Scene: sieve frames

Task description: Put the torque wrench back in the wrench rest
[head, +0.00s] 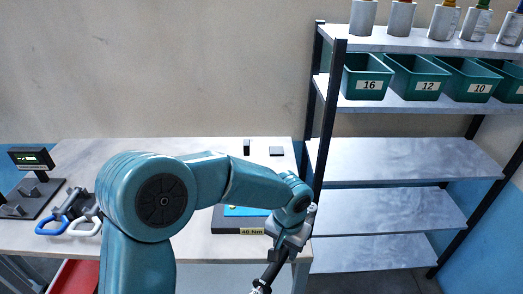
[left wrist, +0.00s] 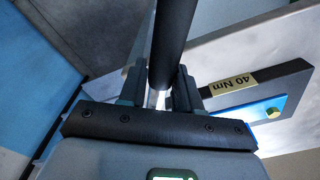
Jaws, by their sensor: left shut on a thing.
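My left gripper (head: 286,238) is at the table's right front corner. It is shut on a dark bar, which looks like the torque wrench (head: 271,274); the bar hangs tilted below the gripper, in front of the table edge. In the left wrist view the black shaft (left wrist: 172,45) stands between the fingers (left wrist: 157,92). I cannot tell for sure which thing is the wrench rest; two small dark blocks (head: 247,147) (head: 277,151) stand at the table's back. My right gripper is not in view.
A dark block labelled 40 Nm (head: 228,226), with a blue plate, lies beside the gripper, partly hidden by my arm. A display unit (head: 31,158) and blue- and white-handled tools (head: 72,212) are at left. A shelf rack (head: 405,158) stands right. The table's back middle (head: 180,145) is clear.

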